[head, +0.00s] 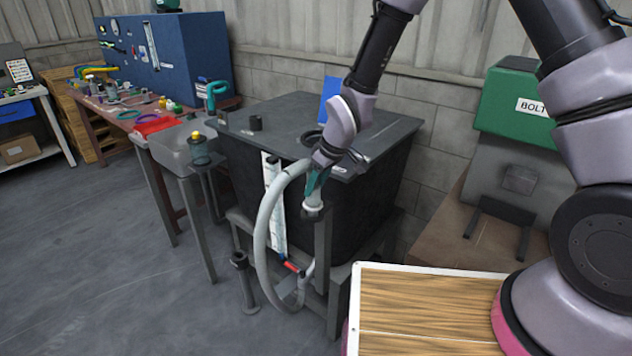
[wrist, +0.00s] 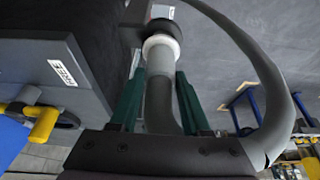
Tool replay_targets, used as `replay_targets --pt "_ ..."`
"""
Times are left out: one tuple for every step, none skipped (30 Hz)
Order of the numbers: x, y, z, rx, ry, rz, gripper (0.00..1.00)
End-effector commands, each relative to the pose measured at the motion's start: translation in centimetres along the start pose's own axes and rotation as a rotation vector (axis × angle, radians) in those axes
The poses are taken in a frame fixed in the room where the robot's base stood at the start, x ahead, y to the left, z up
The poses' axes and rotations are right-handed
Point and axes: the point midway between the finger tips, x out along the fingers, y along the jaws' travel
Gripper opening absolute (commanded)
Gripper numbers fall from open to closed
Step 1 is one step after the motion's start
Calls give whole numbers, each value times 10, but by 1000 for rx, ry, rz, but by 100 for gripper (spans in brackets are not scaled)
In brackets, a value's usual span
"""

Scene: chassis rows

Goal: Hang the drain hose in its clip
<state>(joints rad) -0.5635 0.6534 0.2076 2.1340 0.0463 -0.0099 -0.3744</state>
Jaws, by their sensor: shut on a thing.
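The grey drain hose (head: 262,235) hangs in a long loop in front of the dark tank. Its upper end, with a white collar (head: 312,206), points down from my gripper (head: 317,183). My gripper's teal fingers are shut on the hose just above the collar. In the wrist view the hose (wrist: 160,90) lies between both fingers (wrist: 157,84), with the white collar beyond the tips. A dark holder (head: 312,214), apparently the clip, is at the top of a grey post, right at the collar. I cannot tell whether the hose end is seated in it.
The black tank (head: 390,180) stands on a grey frame behind the hose. A red and blue valve (head: 291,267) is near the loop's bottom. A wooden-topped surface (head: 430,305) is at front right. A sink (head: 170,150) stands left. Floor at front left is clear.

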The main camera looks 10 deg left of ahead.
Motion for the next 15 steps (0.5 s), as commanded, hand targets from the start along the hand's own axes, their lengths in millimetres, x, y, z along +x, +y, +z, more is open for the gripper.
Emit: replay_targets --pt "2 0 1 0 0 0 0" --pt "2 0 1 0 -1 0 0" --pt "4 0 2 0 -1 0 0" --pt "4 0 2 0 -1 0 0" --pt "5 0 2 0 -1 0 0" --pt "6 0 2 0 0 0 0" --pt "7 0 3 0 0 0 0" --pt "8 0 3 0 0 0 0" --pt "9 0 3 0 0 0 0" --pt "10 0 4 0 0 0 0" --pt "10 0 4 -1 0 0 0" --pt "12 0 4 -1 0 0 0" --pt "13 0 5 -1 0 0 0" --pt "14 0 5 -1 0 0 0" --pt "15 0 6 0 -1 0 0"
